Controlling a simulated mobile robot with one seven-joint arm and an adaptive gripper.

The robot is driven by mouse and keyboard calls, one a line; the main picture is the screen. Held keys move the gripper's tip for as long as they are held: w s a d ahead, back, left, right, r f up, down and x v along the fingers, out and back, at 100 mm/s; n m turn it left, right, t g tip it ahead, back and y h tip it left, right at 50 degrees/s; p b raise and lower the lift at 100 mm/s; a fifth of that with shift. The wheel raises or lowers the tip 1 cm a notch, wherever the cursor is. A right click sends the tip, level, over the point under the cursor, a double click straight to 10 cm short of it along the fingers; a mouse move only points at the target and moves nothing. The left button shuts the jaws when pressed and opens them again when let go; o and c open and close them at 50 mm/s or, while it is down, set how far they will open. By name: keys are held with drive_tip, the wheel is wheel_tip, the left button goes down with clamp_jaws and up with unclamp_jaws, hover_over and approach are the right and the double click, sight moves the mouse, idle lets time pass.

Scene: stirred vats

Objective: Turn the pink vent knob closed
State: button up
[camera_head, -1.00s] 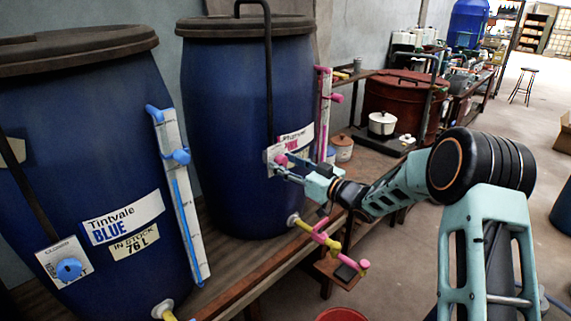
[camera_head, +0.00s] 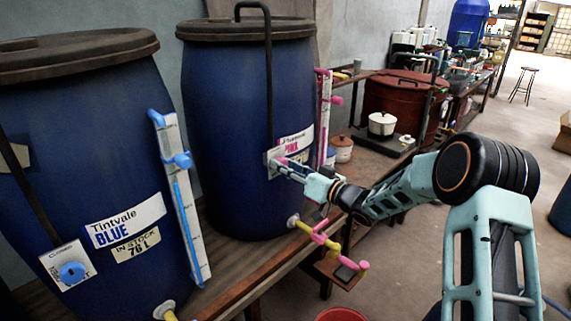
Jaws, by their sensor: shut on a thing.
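The pink vent knob (camera_head: 282,161) sits on a pale plate (camera_head: 272,157) on the front of the right blue vat (camera_head: 235,110), labelled pink (camera_head: 295,143). My gripper (camera_head: 286,168) is at the knob, coming from the right, with its jaws closed around it. The fingers hide part of the knob, and its exact angle is too small to tell.
The left vat (camera_head: 85,170) has a blue knob (camera_head: 71,272) and a white gauge strip (camera_head: 185,200). A pink tap (camera_head: 322,235) on a yellow pipe sticks out below my gripper. A pink-fitted gauge (camera_head: 324,115) stands just right of the knob. Open floor lies right.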

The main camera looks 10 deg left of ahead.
drive_tip(key=shift+m+p, duration=2.75)
drive_tip(key=shift+m, duration=4.55)
drive_tip(key=shift+f, duration=0.1)
drive_tip(key=o, duration=1.2)
drive_tip(key=shift+c, duration=0.2)
drive_tip(key=shift+d, duration=0.1)
drive_tip(key=v, duration=1.2)
